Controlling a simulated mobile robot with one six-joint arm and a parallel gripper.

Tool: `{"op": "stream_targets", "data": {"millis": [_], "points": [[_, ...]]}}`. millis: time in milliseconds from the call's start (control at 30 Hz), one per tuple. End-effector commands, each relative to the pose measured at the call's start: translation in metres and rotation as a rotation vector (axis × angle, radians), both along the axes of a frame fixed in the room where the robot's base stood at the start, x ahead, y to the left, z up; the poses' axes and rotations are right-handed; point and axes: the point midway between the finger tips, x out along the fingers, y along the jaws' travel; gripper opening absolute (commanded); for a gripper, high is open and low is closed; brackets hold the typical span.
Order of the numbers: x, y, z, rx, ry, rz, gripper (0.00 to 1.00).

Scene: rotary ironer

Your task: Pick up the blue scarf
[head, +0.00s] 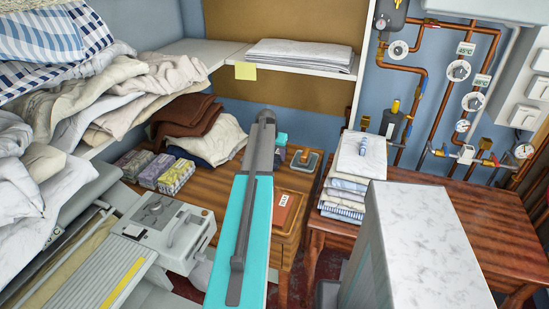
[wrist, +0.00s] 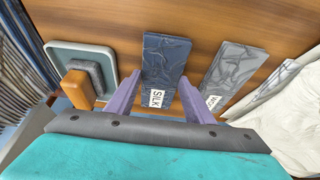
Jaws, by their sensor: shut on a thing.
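The blue scarf (wrist: 166,60) is a dark blue folded bundle with a white tag reading SILK, in the middle of the wrist view. My gripper (wrist: 160,98) has its two purple fingers on either side of the scarf's near end and is shut on it. The scarf appears to be at or just above the brown wooden surface (wrist: 110,22); I cannot tell if it is lifted. In the head view my arm hides the scarf and most of the gripper.
A grey folded scarf (wrist: 234,68) with a tag lies right of the blue one, with white cloth (wrist: 285,105) beyond. A grey-teal plate with an orange handle (wrist: 77,90) is close on the left. The head view shows folded linens (head: 345,195) on a right-hand table.

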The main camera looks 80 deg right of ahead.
Motion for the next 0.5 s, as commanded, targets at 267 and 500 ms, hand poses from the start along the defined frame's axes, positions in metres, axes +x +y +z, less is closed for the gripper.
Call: {"op": "stream_targets", "data": {"millis": [267, 500], "points": [[0.0, 0.0, 0.021, -0.002, -0.001, 0.0, 0.26], [-0.005, 0.019, 0.028, -0.001, 0.0, 0.0, 0.26]]}}
